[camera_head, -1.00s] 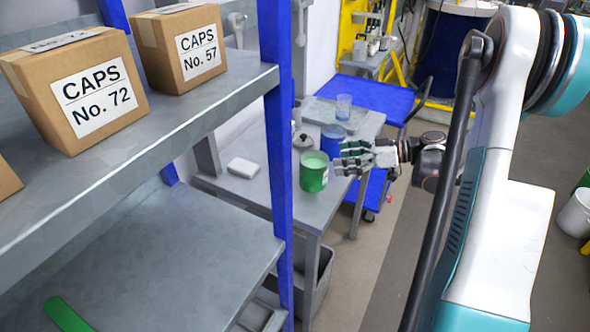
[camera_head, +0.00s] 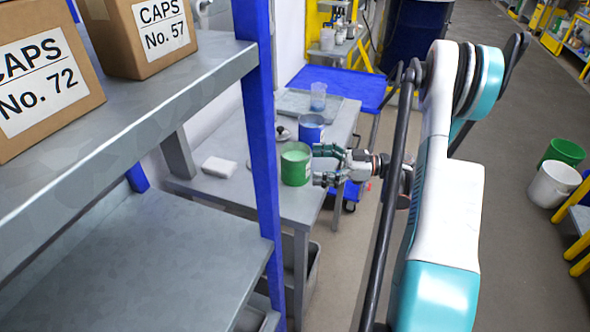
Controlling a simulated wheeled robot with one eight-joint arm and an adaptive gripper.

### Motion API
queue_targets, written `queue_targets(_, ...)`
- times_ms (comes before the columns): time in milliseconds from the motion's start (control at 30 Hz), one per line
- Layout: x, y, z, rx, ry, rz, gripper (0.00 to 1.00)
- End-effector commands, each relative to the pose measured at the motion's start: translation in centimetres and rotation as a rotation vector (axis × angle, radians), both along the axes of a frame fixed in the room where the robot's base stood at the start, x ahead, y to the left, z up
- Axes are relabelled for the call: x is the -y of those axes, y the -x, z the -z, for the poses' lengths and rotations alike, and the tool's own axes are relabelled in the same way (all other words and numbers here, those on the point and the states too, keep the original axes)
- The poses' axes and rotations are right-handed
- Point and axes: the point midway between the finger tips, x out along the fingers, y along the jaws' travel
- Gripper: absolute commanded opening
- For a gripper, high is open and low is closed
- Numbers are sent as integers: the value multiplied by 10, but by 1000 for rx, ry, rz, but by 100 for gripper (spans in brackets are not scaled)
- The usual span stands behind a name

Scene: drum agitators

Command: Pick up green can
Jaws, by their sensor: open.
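The green can (camera_head: 296,165) stands upright near the front right edge of the grey table (camera_head: 262,201). It has a pale green top and a white label on its right side. My gripper (camera_head: 322,166) is just to the right of the can, with its fingers spread apart and pointing left at it. One finger is toward the can's upper right side and one toward its lower right side. I cannot tell whether the fingertips touch the can.
A blue can (camera_head: 312,128) stands close behind the green can. A clear cup (camera_head: 318,96) is on a tray farther back, and a white block (camera_head: 219,167) lies left. A blue shelf post (camera_head: 256,130) rises in front of the table. Boxes (camera_head: 45,80) sit on the near shelf.

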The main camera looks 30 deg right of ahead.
Motion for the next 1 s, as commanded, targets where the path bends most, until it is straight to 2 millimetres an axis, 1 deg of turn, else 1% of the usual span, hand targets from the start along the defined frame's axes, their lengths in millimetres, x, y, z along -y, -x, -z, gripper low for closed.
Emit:
queue_targets(33, -4, -2, 1, 0, 0, -1, 93)
queue_targets(267, -14, -8, 2, 0, 0, -1, 93)
queue_targets(467, -38, -20, 10, -1, -1, -3, 93)
queue_targets(600, -51, -29, 8, -1, 0, -1, 93)
queue_targets(833, -52, -30, 6, -1, -1, 1, 93)
queue_targets(867, -52, -30, 6, -1, -1, 1, 89)
queue_targets(900, -52, -30, 6, -1, -1, 0, 80)
queue_targets(967, -52, -30, 6, -1, -1, 0, 66)
queue_targets(1000, -52, -30, 6, -1, -1, 0, 57)
